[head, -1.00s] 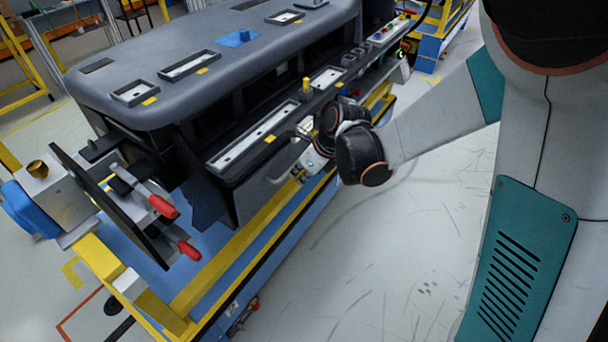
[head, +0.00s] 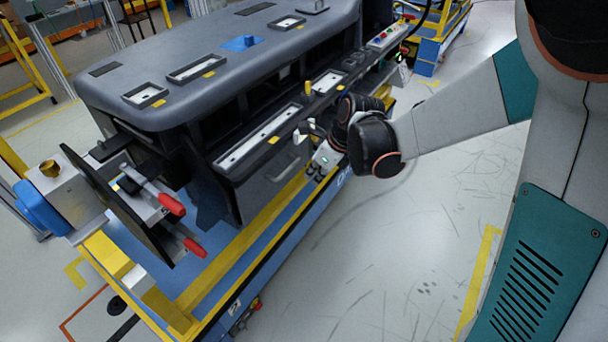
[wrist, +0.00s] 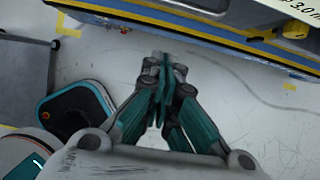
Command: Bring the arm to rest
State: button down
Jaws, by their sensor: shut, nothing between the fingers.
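My gripper (wrist: 163,75) shows in the wrist view with its teal fingers drawn together and nothing between them. The pale floor lies beyond the fingertips. In the head view my folded wrist (head: 372,145) is beside the right side of the grey dashboard module (head: 250,70), near its front panel with a pull handle (head: 287,169). The fingers are small and partly hidden by the wrist there. I see a gap between the closed fingers and the cart edge in the wrist view.
The dashboard rests on a blue and yellow cart (head: 240,248); its edge also shows in the wrist view (wrist: 200,30). Red-handled clamps (head: 172,204) stick out at the cart's near end. A button box (head: 386,38) sits at the far end. The floor right of the cart is open.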

jog(key=s+d+r+n+t+h+p, duration=0.1)
jog(key=s+d+r+n, duration=0.35)
jog(key=r, duration=0.25)
jog(key=s+d+r+n+t+p, duration=0.1)
jog(key=s+d+r+n, duration=0.2)
jog(key=s+r+n, duration=0.4)
jog(key=s+d+r+n+t+h, duration=0.2)
jog(key=s+d+n, duration=0.3)
jog(key=s+n, duration=0.4)
jog(key=shift+d+r+n+h, duration=0.35)
jog(key=shift+r+n, duration=0.5)
jog(key=shift+n, duration=1.6)
